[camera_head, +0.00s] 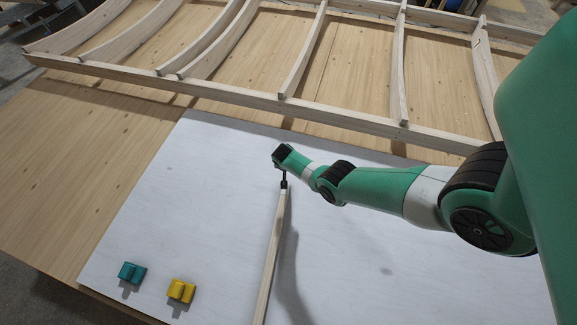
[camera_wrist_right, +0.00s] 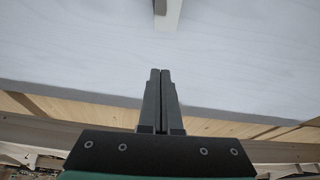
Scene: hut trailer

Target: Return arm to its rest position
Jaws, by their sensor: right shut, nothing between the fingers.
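My right arm, green and white, comes in from the right in the head view. Its right gripper (camera_head: 284,184) points down close to the far end of a long wooden strip (camera_head: 271,253). In the right wrist view the two fingers of the gripper (camera_wrist_right: 160,72) are pressed together with nothing between them. The end of the strip (camera_wrist_right: 168,12) lies just beyond the fingertips there, with a small gap in the picture. My left gripper is not seen in either view.
A white board (camera_head: 190,210) covers the near part of a wooden table (camera_head: 75,145). A teal block (camera_head: 132,272) and a yellow block (camera_head: 181,291) are at its near left. A frame of curved wooden ribs (camera_head: 260,101) spans the back. The board's left half is mostly clear.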

